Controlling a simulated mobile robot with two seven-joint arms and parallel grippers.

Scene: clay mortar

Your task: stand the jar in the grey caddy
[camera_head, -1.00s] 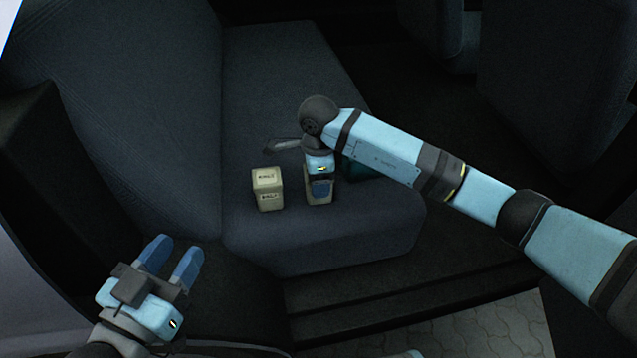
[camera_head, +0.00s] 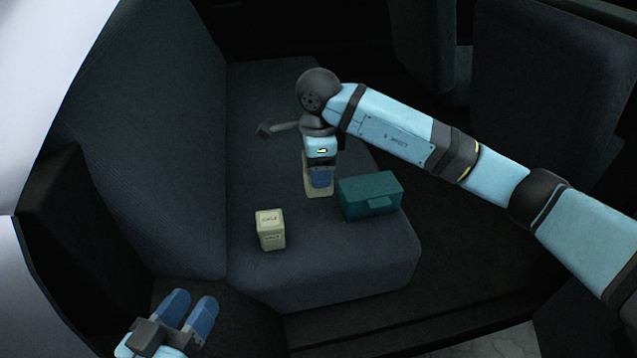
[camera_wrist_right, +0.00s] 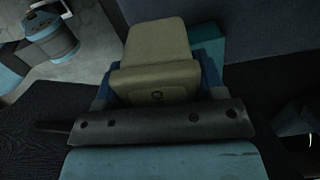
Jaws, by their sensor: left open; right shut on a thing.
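My right gripper (camera_head: 320,180) points down over the seat and is shut on a cream, square-sided jar (camera_head: 319,191). The jar also shows between the blue fingers in the right wrist view (camera_wrist_right: 157,45), with part of a dark label. It appears raised above the seat. A second cream block-shaped container (camera_head: 270,231) with dark lettering stands upright on the seat, nearer and to the left, apart from the gripper. My left gripper (camera_head: 188,312) is open and empty at the lower left, away from the seat. I cannot make out a grey caddy in these views.
A closed teal box (camera_head: 369,196) sits on the seat just right of the held jar. The dark seat cushion (camera_head: 330,270) is clear in front, with its backrest (camera_head: 150,140) at the left. The seat drops off at its front and right edges.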

